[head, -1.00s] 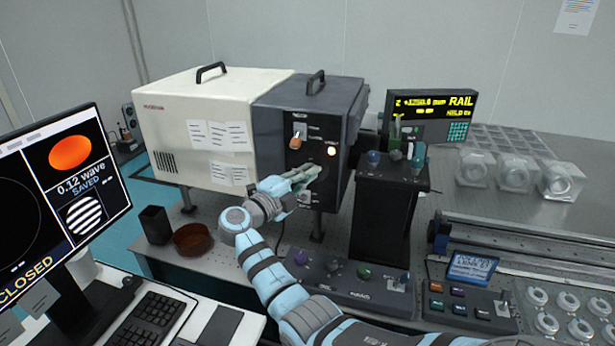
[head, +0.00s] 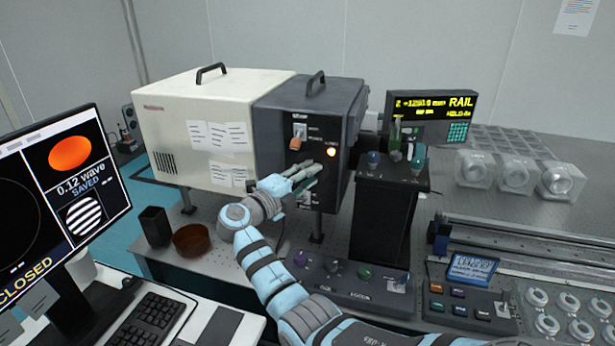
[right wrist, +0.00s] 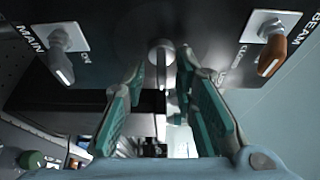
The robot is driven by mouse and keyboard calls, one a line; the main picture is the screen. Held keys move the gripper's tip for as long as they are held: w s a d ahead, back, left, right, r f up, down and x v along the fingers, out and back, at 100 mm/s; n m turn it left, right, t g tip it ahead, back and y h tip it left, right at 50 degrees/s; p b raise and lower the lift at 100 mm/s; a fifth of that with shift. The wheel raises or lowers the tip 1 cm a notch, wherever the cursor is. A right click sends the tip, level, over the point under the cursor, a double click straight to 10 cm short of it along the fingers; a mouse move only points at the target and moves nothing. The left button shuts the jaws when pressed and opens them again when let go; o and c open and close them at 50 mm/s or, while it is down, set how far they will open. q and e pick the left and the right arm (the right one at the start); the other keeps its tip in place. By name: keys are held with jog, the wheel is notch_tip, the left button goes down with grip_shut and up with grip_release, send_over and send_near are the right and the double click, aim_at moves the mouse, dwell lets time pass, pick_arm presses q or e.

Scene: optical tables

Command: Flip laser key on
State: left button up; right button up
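The laser housing has a dark front panel (head: 318,122) with the key lock, hidden behind my right gripper (head: 312,172) in the head view. In the right wrist view the round key lock (right wrist: 160,47) sits at the centre, with a slim key part pointing toward the camera. My right gripper (right wrist: 160,75) is open, its two teal-padded fingers on either side of the key with gaps visible. Contact cannot be seen. The orange BEAM lever (right wrist: 272,52) is on the right and the pale MAIN lever (right wrist: 62,62) on the left. My left gripper is out of view.
The orange lever (head: 296,142) and a lit lamp (head: 331,152) are above my gripper. A black pedestal with knobs (head: 385,215) stands close on the right. A control box (head: 345,280) lies below, and a brown dish (head: 192,240) is at left.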

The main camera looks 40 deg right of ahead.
jog(key=v, duration=1.2)
